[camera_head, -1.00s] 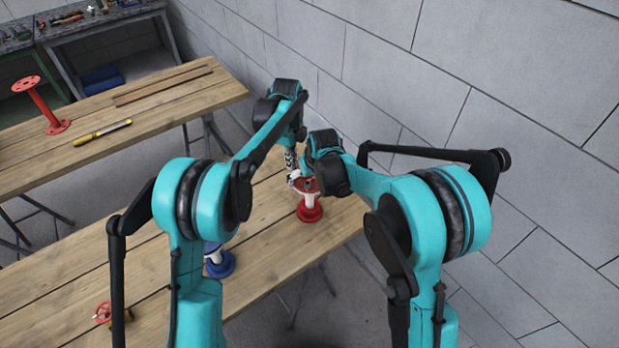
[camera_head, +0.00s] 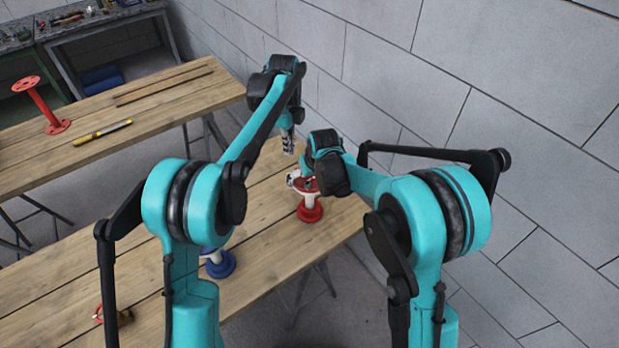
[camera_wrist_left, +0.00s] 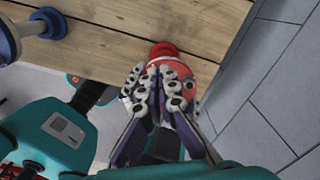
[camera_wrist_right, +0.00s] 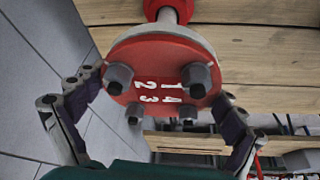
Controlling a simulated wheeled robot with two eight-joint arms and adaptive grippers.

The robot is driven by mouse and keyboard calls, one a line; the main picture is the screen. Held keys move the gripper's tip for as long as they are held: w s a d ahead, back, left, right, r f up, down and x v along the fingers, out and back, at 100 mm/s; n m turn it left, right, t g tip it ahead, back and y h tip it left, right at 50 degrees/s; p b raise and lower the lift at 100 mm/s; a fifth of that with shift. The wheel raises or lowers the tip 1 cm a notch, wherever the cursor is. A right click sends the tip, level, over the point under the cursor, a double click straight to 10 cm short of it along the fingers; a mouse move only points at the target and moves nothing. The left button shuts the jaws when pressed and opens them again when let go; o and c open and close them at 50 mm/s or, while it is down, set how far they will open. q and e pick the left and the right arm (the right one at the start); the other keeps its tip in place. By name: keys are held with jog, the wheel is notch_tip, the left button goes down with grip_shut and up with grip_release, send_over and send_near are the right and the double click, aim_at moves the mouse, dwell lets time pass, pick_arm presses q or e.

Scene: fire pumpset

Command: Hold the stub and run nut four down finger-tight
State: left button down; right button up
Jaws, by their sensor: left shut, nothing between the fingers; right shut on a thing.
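The stub is a short white pipe with red flanges and stands on the table; its red base flange (camera_head: 310,213) shows in the head view. In the right wrist view its top flange (camera_wrist_right: 155,55) carries the numbers 1 to 4, with a dark nut or bolt end by each. Nut four (camera_wrist_right: 188,116) sits beside the 4; its tightness cannot be told. My right gripper (camera_wrist_right: 155,92) is shut around the flange's edge, a finger on each side. My left gripper (camera_head: 289,144) is shut and empty, raised above and behind the stub. In the left wrist view its fingers (camera_wrist_left: 158,84) partly cover the red flange (camera_wrist_left: 192,70).
A blue-flanged pipe piece (camera_head: 218,263) stands to the left on the same wooden table (camera_head: 270,225). A small red part (camera_head: 99,314) lies at the table's lower left, partly hidden by my arm. A grey block wall (camera_head: 500,90) is close on the right.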

pick_arm(q)
notch_tip(320, 180, down, 6)
jog(key=s, duration=0.2)
jog(key=shift+s+a, duration=0.15)
jog(key=shift+a, duration=0.15)
jog(key=shift+d, duration=0.25)
dwell(0.9)
jog(key=shift+w+d, duration=0.15)
jog(key=shift+w, duration=0.35)
jog(key=shift+w+d, duration=0.15)
jog(key=shift+w, duration=0.15)
jog(key=shift+d, duration=0.15)
jog(key=shift+w, duration=0.2)
